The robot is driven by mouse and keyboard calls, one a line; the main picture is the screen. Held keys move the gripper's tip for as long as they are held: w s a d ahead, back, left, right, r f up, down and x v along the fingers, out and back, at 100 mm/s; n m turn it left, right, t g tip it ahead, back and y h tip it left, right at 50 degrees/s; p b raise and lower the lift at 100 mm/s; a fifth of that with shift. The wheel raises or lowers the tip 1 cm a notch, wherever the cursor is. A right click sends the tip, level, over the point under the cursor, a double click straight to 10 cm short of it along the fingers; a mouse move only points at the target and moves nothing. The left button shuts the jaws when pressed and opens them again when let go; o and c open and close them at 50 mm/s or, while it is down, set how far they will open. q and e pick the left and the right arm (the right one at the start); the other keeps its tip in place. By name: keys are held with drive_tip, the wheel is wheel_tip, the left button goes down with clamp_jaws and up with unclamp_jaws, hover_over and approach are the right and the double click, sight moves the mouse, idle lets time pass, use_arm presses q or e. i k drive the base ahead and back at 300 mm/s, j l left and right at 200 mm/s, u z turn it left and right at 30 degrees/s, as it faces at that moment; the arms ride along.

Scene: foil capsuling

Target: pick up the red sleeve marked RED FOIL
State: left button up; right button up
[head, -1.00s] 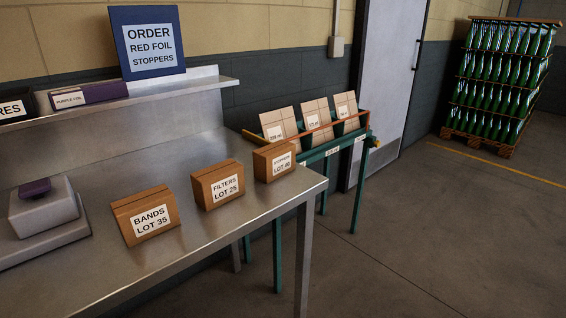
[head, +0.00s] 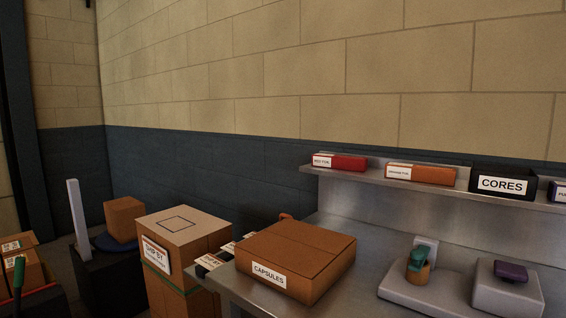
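The red sleeve (head: 340,162) lies on the raised shelf at the back of the steel bench, at the shelf's left end. Its white label is small and seems to read RED FOIL. An orange sleeve (head: 421,174) with a white label lies to its right on the same shelf. Neither of my grippers shows in the head view.
A CAPSULES carton (head: 296,255) stands on the bench (head: 349,226) in front of the shelf (head: 378,170). A black CORES box (head: 499,185) is farther right. Grey devices (head: 508,290) stand at lower right. A tall carton (head: 184,233) stands left of the bench.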

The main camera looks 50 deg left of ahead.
sight(343, 163)
drive_tip(key=u, duration=1.1)
